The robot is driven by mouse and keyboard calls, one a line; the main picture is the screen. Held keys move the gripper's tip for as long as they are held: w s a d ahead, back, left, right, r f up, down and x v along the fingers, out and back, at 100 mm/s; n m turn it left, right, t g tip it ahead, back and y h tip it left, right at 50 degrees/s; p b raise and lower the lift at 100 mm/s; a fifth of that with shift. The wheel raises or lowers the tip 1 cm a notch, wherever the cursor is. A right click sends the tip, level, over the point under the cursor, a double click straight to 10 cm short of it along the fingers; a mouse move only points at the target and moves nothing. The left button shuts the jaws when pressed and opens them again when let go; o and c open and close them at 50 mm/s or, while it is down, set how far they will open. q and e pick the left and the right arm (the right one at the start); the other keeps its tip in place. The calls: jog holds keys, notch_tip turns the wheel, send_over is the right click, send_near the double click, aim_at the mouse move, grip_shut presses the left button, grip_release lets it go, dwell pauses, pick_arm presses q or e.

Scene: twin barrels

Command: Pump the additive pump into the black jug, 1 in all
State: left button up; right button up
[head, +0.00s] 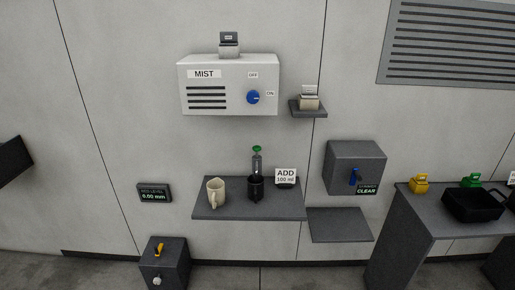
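A pump with a green top (257,149) and a grey body stands at the back of a dark wall shelf (228,211). The black jug (255,190) stands upright on the shelf, in front of and below the pump in the picture. The jug hides the pump's lower part, and I cannot tell whether a spout lies over the jug's mouth. The jug's contents are too small to see. A sign reading "ADD 100 ml" (285,175) stands just right of the jug. Neither of my grippers is in view.
A cream jug (215,191) stands left of the black jug. A white MIST box (228,85) with a blue knob hangs above. A lower, empty shelf (340,225) and a grey box (355,165) with a blue handle are right. A black tray (472,205) sits on a stand.

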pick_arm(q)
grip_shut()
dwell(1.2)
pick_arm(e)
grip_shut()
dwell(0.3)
